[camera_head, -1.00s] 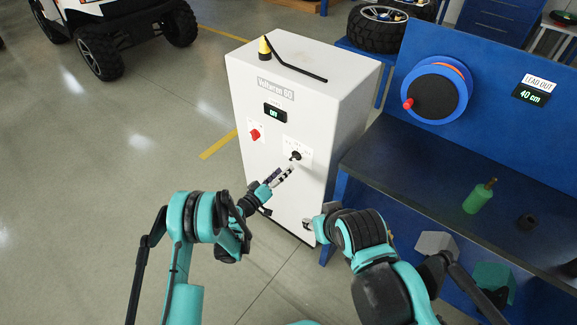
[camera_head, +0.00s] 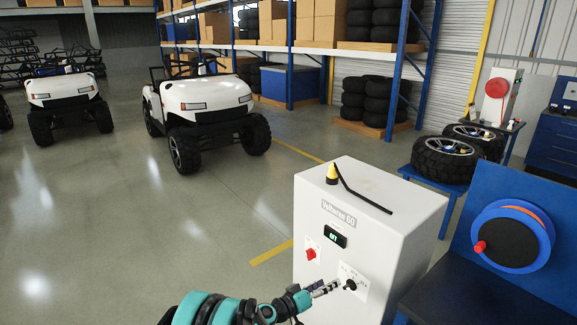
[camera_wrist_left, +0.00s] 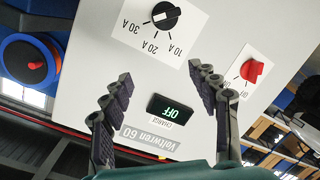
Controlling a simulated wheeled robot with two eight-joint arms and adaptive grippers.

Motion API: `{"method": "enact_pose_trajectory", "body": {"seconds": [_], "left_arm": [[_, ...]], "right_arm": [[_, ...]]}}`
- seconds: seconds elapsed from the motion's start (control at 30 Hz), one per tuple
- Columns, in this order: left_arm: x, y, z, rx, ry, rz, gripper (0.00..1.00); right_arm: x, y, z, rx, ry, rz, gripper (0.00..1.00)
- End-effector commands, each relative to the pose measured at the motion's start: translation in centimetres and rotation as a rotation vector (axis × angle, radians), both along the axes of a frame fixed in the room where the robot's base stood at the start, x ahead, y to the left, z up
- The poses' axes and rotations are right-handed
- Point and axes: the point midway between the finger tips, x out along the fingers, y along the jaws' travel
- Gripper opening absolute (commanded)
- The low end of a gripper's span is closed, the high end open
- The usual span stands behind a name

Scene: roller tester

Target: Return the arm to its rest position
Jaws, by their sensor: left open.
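My left gripper (camera_head: 326,288) is in front of the white cabinet (camera_head: 330,225), just left of the black knob (camera_head: 350,285) in the head view. In the left wrist view the left gripper (camera_wrist_left: 160,73) is open, its two fingers spread and nothing between them. There the cabinet front appears upside down, with the black knob (camera_wrist_left: 166,14) on its 10 A, 20 A and 30 A plate beyond the fingertips. Its charge display (camera_wrist_left: 168,106) reads OFF. My right gripper is in neither current view.
A red switch (camera_wrist_left: 251,71) is on the cabinet front; a yellow-and-black beacon (camera_head: 332,174) and black rod (camera_head: 357,190) are on top. A blue cable reel (camera_head: 513,237) stands at the right. Open floor (camera_head: 150,235) lies left; white carts (camera_head: 205,105) stand behind.

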Motion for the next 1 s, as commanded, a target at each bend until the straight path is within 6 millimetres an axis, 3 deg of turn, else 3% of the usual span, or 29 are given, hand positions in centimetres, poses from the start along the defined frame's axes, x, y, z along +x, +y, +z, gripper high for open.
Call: {"method": "enact_pose_trajectory", "body": {"seconds": [0.03, 0.2, 0.37, 0.5, 0.73, 1.0], "left_arm": [[-0.4, 1.0, 2.1, 0.039, 0.013, 0.006, 0.60], [-2.6, 4.4, 7.0, 0.173, 0.064, 0.030, 0.60], [-6.2, 8.4, 10.6, 0.301, 0.120, 0.068, 0.60], [-10.4, 12.2, 12.6, 0.413, 0.174, 0.113, 0.60], [-18.6, 19.0, 14.0, 0.592, 0.268, 0.213, 0.60], [-28.5, 26.8, 12.7, 0.786, 0.370, 0.361, 0.60]], "right_arm": [[0.0, 0.0, 0.0, 0.000, 0.000, 0.000, 0.40], [0.0, 0.0, 0.0, 0.000, 0.000, 0.000, 0.40], [0.0, 0.0, 0.0, 0.000, 0.000, 0.000, 0.40], [0.0, 0.0, 0.0, 0.000, 0.000, 0.000, 0.40], [0.0, 0.0, 0.0, 0.000, 0.000, 0.000, 0.40], [0.0, 0.0, 0.0, 0.000, 0.000, 0.000, 0.40]]}}
